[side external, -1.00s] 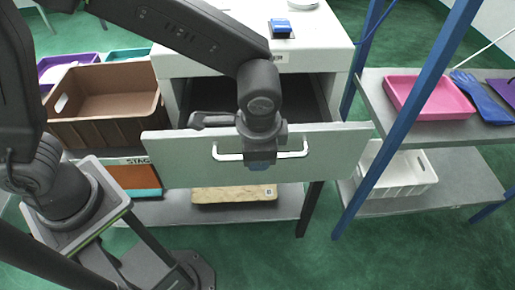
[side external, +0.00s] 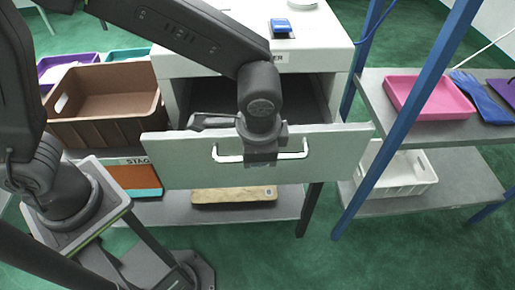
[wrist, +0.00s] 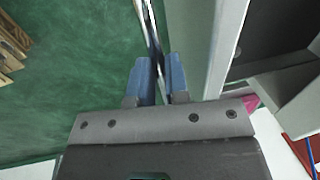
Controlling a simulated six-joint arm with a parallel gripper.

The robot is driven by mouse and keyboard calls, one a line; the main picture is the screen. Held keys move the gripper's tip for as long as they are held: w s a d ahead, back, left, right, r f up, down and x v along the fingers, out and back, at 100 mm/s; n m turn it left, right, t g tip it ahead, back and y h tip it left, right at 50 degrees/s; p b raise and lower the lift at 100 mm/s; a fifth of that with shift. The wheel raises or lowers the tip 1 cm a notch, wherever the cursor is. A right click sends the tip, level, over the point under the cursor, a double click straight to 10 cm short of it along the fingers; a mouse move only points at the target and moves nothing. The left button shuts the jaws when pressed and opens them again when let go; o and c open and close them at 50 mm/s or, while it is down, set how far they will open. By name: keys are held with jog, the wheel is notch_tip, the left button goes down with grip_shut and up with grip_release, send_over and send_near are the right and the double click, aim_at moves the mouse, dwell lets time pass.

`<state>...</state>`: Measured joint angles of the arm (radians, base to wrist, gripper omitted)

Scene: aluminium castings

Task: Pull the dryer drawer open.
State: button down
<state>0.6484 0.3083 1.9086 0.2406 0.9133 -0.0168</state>
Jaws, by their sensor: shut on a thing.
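The dryer drawer's pale grey front (side external: 335,150) stands out from the white dryer cabinet (side external: 335,55), and the dark inside of the drawer (side external: 300,88) shows behind it. The drawer is pulled well open. A white bar handle (side external: 230,157) runs across its front. My gripper (side external: 262,160) is shut on the middle of this handle. In the wrist view its blue fingers (wrist: 160,80) sit on either side of the thin bar (wrist: 152,35), close beside the drawer front (wrist: 190,45). The fingertips are hidden in the side view.
A brown crate (side external: 105,110) stands to the left. A blue post (side external: 410,115) and a shelf with a pink tray (side external: 430,98) and blue gloves (side external: 480,100) are to the right. A white bin (side external: 405,180) and a tan board (side external: 235,194) are lower. Green floor in front is clear.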

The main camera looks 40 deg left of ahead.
jog(key=s+d, duration=0.6)
jog(key=shift+s+d, duration=0.25)
jog(key=shift+d, duration=0.05)
jog(key=c, duration=1.1)
grip_release()
jog(key=shift+r, duration=0.15)
jog(key=r, duration=0.4)
jog(key=s+d+r, duration=0.1)
jog(key=r, duration=0.8)
jog(key=shift+s+d+r, duration=0.2)
jog(key=shift+s+d, duration=0.2)
